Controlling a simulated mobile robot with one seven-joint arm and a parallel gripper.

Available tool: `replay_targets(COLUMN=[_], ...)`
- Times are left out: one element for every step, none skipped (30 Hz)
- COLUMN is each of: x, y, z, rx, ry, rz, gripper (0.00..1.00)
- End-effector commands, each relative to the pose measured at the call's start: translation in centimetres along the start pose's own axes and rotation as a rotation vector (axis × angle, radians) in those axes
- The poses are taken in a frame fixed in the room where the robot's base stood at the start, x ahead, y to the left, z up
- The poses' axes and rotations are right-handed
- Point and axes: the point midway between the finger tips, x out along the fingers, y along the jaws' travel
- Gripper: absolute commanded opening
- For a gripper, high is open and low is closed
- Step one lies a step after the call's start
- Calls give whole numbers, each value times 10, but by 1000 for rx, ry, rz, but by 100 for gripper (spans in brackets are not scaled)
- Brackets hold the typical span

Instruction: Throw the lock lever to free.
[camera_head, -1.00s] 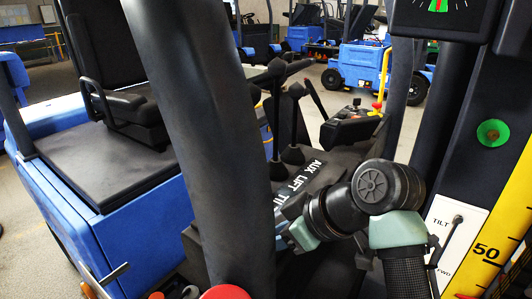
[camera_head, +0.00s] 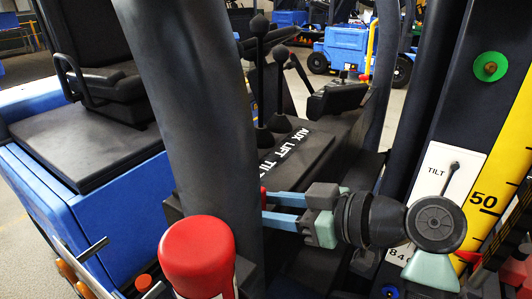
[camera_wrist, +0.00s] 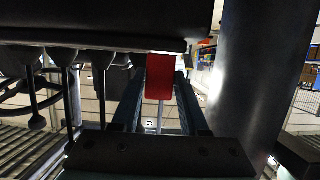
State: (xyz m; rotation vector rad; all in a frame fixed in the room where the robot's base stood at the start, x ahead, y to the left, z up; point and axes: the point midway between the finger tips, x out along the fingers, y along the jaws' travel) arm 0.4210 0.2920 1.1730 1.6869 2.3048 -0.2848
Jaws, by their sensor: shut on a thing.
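A red lever grip (camera_wrist: 159,77), which looks like the lock lever, stands upright between my two fingers in the wrist view, with a thin pale rod below it. In the head view only a small red sliver (camera_head: 263,195) of it shows, beside the thick dark pillar. My gripper (camera_head: 272,208) reaches left with its blue fingers, their tips partly behind the pillar, and is shut on the red grip. It also shows in the wrist view (camera_wrist: 158,95). Any lock or free marking is hidden.
The dark pillar (camera_head: 205,120) stands close to my fingertips. A large red knob (camera_head: 197,257) is in front. Black levers (camera_head: 259,80) rise behind the AUX and LIFT panel (camera_head: 310,150). A TILT plate (camera_head: 447,185) and yellow scale (camera_head: 487,190) are right.

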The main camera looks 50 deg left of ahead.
Motion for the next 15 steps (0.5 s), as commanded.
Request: replay_targets(x=[0, 0, 0, 0, 0, 0, 0, 0, 0, 0, 0, 0, 0, 0, 0], y=[0, 0, 0, 0, 0, 0, 0, 0, 0, 0, 0, 0, 0, 0, 0], z=[-1, -1, -1, -1, -1, -1, -1, -1, -1, -1, -1, -1, -1, -1, -1], rx=[0, 0, 0, 0, 0, 0, 1, 1, 1, 1, 1, 1, 1, 1, 1], ry=[5, 5, 6, 6, 6, 6, 5, 5, 5, 5, 5, 5, 5, 4, 4], rz=[1, 1, 1, 1, 1, 1, 1, 1, 1, 1, 1, 1, 1, 1, 1], gripper=[0, 0, 0, 0, 0, 0, 0, 0, 0, 45, 51, 58, 63, 69, 74])
